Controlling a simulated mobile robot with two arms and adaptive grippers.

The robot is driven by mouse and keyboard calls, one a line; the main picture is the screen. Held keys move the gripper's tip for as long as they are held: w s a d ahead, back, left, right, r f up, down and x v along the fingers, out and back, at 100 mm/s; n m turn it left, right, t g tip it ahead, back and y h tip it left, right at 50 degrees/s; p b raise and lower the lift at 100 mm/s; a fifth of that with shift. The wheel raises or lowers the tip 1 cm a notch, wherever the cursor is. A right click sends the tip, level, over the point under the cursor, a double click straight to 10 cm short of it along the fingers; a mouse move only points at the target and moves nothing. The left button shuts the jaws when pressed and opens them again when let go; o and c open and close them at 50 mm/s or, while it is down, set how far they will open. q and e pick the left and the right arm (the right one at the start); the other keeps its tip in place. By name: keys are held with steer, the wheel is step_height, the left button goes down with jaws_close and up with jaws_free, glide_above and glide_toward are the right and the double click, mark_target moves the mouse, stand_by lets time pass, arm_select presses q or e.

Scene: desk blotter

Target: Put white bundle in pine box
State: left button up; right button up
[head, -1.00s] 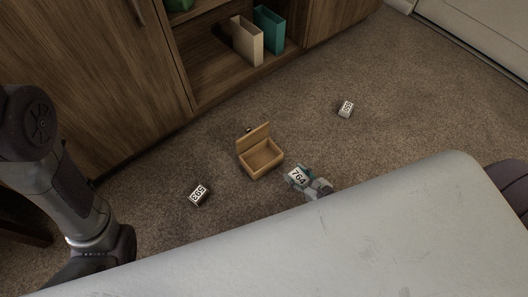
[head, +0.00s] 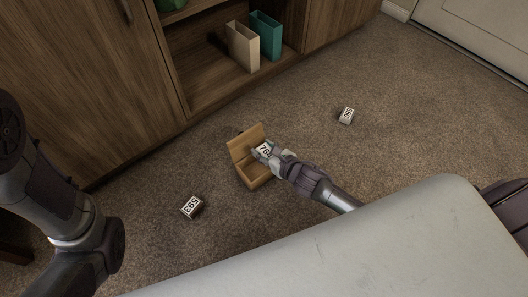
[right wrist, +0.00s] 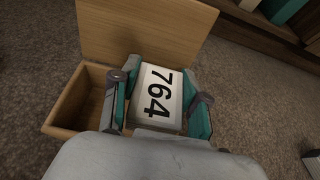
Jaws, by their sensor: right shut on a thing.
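The pine box (head: 252,178) stands on the carpet with its hinged lid (head: 243,141) open and raised. In the right wrist view the box (right wrist: 70,110) shows its open inside at the left. A white bundle marked 764 (right wrist: 157,95) is between the fingers of my right gripper (right wrist: 161,88), which is shut on it. In the head view the bundle (head: 264,150) and the right gripper (head: 267,152) are over the right part of the box, near the lid. The gripper hides part of the box opening. My left gripper is out of view.
A bundle marked 593 (head: 191,207) lies on the carpet left of the box. Another small white-topped bundle (head: 346,115) lies to the right. Behind is a wooden cabinet with a beige file holder (head: 243,46) and a teal one (head: 266,36).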

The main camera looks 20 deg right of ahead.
steer(key=shift+r, duration=0.1)
steer(key=shift+f+b, duration=0.35)
steer(key=shift+f, duration=0.3)
steer(key=o, duration=1)
steer(key=shift+c, duration=0.2)
